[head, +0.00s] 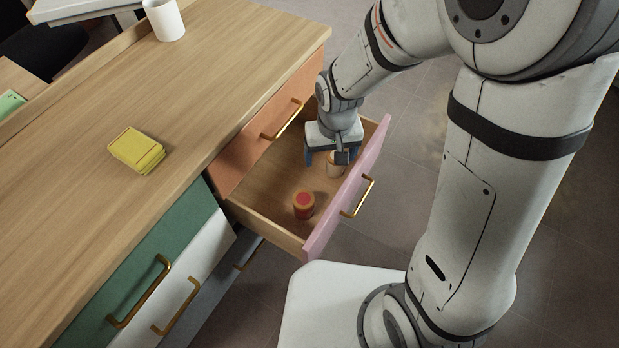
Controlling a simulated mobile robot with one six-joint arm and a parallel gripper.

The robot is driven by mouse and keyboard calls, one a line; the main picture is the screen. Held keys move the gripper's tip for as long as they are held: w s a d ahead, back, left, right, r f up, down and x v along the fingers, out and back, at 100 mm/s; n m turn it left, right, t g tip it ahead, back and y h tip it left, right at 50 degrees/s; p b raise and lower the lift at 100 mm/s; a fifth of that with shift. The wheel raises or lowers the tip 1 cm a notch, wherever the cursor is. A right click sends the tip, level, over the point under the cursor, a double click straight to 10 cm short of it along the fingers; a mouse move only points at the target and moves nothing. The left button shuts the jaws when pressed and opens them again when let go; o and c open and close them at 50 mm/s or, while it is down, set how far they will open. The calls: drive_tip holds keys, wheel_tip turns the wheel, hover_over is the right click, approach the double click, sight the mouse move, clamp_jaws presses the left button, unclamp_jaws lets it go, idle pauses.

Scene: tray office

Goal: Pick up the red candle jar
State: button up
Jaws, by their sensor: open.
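The red candle jar (303,206) stands upright in the open pink-fronted drawer (262,212), toward its near end. It has a red top and an orange-brown body. A second, paler jar (335,168) stands farther back in the same drawer. My gripper (333,160) points down into the drawer, above and beyond the red candle jar and apart from it. Its blue fingers are open and lie at the paler jar, partly in front of it. I cannot tell whether they touch that jar.
The drawer's pink front (347,190) and wooden sides stand up around the jars. A wooden desktop (220,70) lies to the left, with a yellow notepad (137,150) and a white mug (164,19). Closed green (140,270) and white drawers sit nearer.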

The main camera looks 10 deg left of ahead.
sight(301, 200)
drive_tip(key=shift+n+g, duration=0.3)
drive_tip(key=shift+n, duration=0.4)
drive_tip(key=a+f+b, duration=0.2)
drive_tip(key=f, duration=0.4)
drive_tip(key=s+a+f+b, duration=0.1)
drive_tip(key=a+f+b, duration=0.1)
drive_tip(key=f, duration=0.4)
drive_tip(key=s+a+f+b, duration=0.1)
drive_tip(key=a+f+b, duration=0.1)
drive_tip(key=f, duration=0.5)
drive_tip(key=shift+a, duration=0.4)
drive_tip(key=f+b, duration=0.1)
drive_tip(key=f, duration=0.1)
drive_tip(key=f+b, duration=0.2)
drive_tip(key=f, duration=0.1)
drive_tip(key=shift+w+d+f, duration=0.15)
drive_tip(key=shift+d+f, duration=0.1)
drive_tip(key=shift+f, duration=0.05)
drive_tip(key=shift+r, duration=0.1)
drive_tip(key=shift+c, duration=0.3)
drive_tip(key=c, duration=1.2)
